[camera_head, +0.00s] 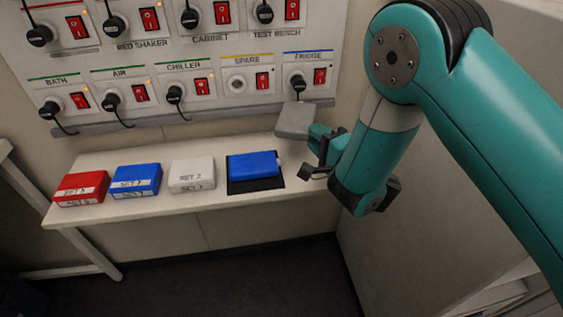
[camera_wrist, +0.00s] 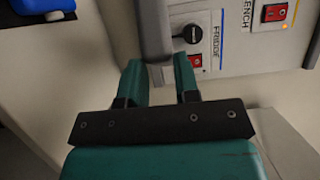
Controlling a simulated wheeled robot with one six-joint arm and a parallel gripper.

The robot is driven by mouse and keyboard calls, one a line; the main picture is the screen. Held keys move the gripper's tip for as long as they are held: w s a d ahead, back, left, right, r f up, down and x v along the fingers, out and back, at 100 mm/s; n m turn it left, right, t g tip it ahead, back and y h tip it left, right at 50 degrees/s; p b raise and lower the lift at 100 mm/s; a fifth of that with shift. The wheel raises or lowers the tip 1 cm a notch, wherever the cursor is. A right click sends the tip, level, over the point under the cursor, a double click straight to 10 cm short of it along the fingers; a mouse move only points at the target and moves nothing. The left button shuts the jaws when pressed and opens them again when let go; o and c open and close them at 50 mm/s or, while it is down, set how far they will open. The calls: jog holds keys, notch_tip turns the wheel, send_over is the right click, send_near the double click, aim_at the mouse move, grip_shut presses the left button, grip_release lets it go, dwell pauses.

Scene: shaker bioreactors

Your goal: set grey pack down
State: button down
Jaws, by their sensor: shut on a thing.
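The grey pack (camera_head: 296,120) is held up in the air above the right end of the white shelf, in front of the socket panel. My gripper (camera_head: 316,142) is shut on its near right end. In the wrist view the pack (camera_wrist: 154,32) shows edge-on beyond the fingers of my gripper (camera_wrist: 158,76). The pack looks clear of the shelf and panel. A blue pack (camera_head: 254,165) lies on a black mat (camera_head: 262,186) on the shelf, left of and below the grey pack.
The white shelf (camera_head: 215,200) also bears a red pack (camera_head: 81,187), another blue pack (camera_head: 135,180) and a white pack (camera_head: 192,173). A panel (camera_head: 215,88) with plugs and red switches stands behind. Bare shelf shows right of the mat. A pale cabinet wall (camera_head: 420,215) stands at the right.

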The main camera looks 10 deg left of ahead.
notch_tip(320, 180, down, 5)
jog(key=shift+d+f+b, duration=0.1)
jog(key=shift+f+b, duration=0.05)
jog(key=shift+b, duration=1.05)
notch_tip(320, 180, down, 4)
jog(key=shift+f+b, duration=0.15)
jog(key=shift+b, duration=0.35)
jog(key=shift+f, duration=0.35)
